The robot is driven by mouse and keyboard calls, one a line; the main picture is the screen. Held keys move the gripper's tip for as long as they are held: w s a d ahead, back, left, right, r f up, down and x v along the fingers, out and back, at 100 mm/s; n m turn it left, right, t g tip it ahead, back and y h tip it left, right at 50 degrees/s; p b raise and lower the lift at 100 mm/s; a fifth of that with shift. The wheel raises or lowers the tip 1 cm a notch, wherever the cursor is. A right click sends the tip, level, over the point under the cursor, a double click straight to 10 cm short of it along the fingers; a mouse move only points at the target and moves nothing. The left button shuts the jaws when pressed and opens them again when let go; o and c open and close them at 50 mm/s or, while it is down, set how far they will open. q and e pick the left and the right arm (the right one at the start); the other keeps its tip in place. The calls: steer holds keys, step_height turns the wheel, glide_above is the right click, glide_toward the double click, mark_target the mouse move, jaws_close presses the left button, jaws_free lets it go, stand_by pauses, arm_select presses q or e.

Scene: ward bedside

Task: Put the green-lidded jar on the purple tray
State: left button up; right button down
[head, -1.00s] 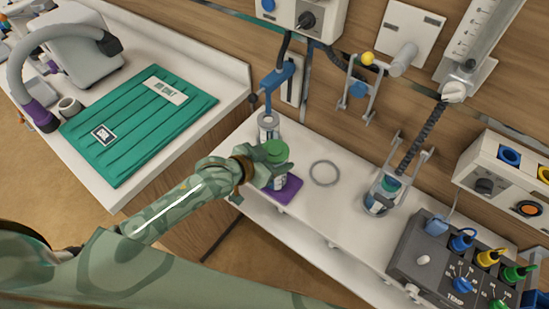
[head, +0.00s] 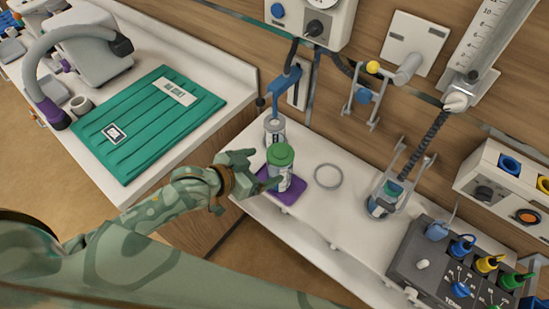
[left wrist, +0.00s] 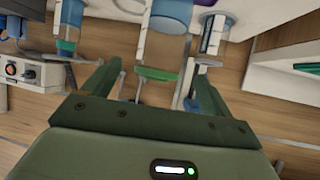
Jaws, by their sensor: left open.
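The green-lidded jar (head: 280,168) stands upright on the purple tray (head: 288,197) in the head view. It has a green lid and a pale label. My left gripper (head: 256,171) is open just left of the jar, with one finger in front of the jar's lower side. I cannot tell whether that finger touches it. In the left wrist view the two fingers of my left gripper (left wrist: 154,78) are spread apart with nothing held between them. My right gripper is not in view.
A clear canister (head: 274,130) stands close behind the jar. A grey ring (head: 328,176) lies right of the tray on the white shelf (head: 325,210). A container in a holder (head: 385,196) and a dark control box (head: 440,265) are further right. A green folded cloth (head: 150,122) lies left.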

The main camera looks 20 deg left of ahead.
arm_select(q)
steer(key=v, duration=0.5)
steer(key=s+a+f+n+g+y, duration=0.1)
steer(key=s+a+f+y, duration=0.15)
steer(key=f, duration=0.55)
steer(key=s+a+f+n+g+y, duration=0.15)
steer(key=a+f, duration=0.25)
steer(key=f, duration=0.4)
steer(key=s+a+f+g+y, duration=0.1)
steer(key=s+a+f, duration=0.15)
steer(key=f, duration=0.55)
steer(key=s+f+g, duration=0.2)
steer(key=s+f, duration=0.3)
steer(key=s, duration=0.4)
steer(key=s+d+f+g, duration=0.1)
steer(key=s+f, duration=0.4)
steer(key=s, duration=0.3)
steer(key=s+d+f+g+y, duration=0.1)
steer(key=s+f+g, duration=0.1)
steer(key=s+f, duration=0.4)
steer(key=s, duration=0.3)
steer(key=shift+s+d+g+p, duration=0.15)
steer(key=shift+s+g+p, duration=0.15)
steer(key=shift+s+g, duration=0.1)
steer(key=shift+f, duration=0.15)
